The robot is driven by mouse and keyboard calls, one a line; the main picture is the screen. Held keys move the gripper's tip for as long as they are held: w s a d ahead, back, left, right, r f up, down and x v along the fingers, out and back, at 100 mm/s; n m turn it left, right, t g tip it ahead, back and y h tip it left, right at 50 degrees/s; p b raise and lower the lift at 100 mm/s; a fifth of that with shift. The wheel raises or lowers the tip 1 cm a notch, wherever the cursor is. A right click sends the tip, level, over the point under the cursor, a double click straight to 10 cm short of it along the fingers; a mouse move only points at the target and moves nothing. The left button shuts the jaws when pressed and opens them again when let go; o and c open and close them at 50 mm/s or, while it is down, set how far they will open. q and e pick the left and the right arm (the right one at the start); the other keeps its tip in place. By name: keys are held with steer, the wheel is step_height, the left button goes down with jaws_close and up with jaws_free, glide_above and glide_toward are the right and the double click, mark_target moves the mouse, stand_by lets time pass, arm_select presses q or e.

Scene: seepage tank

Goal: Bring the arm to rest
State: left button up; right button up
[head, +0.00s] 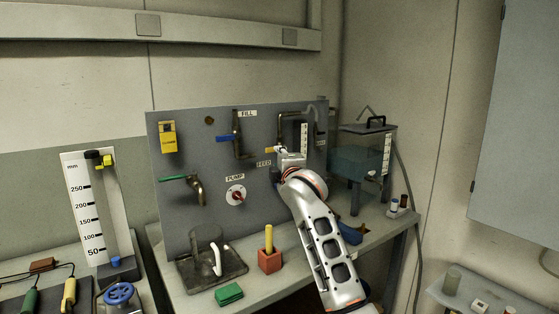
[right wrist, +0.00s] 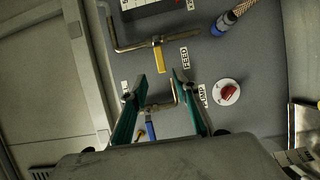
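My right arm (head: 325,240) reaches up from the bottom to the grey panel (head: 205,130). Its hand is beside the yellow valve handle (head: 270,150); the fingertips are not clear in the head view. In the right wrist view my right gripper (right wrist: 160,76) has its two fingers apart and nothing held between them. The yellow handle (right wrist: 158,55) lies just ahead of the fingertips, by the FEED label. A blue handle (right wrist: 150,130) shows between the fingers; I cannot tell its depth. My left gripper is in neither view.
A red pump knob (head: 236,195) and a green-handled tap (head: 175,178) sit on the panel. A glass tank (head: 360,155) stands right of my arm. The bench holds a red block (head: 269,261), a green block (head: 229,294) and a dark tray (head: 190,280).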

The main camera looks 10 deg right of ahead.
steer(key=shift+f, duration=0.1)
steer(key=s+d+f+m+g+h, duration=0.1)
steer(key=s+d+f+m+g, duration=0.15)
steer(key=s+f, duration=0.6)
steer(key=s+d+f+m+g, duration=0.1)
steer(key=s+d+f, duration=0.35)
steer(key=f, duration=0.75)
steer(key=s+d+f+m+g+h, duration=0.1)
steer(key=s+d+f+m+g, duration=0.1)
steer(key=s+f, duration=0.65)
steer(key=s+d+f+m+g+h, duration=0.15)
steer(key=s+f, duration=0.35)
steer(key=s, duration=0.5)
steer(key=s+d+f+m+g, duration=0.2)
steer(key=s+d+f, duration=0.15)
steer(key=s, duration=0.75)
steer(key=s+d+f+m+g, duration=0.15)
steer(key=s+f, duration=0.35)
steer(key=s, duration=0.5)
steer(key=w+a+f+m+t+y, duration=0.1)
steer(key=a+f+m+t+y, duration=0.1)
steer(key=a+f+y, duration=0.5)
steer(key=a+f+t, duration=0.1)
steer(key=a+f, duration=0.5)
steer(key=a, duration=0.3)
steer(key=shift+f, duration=0.4)
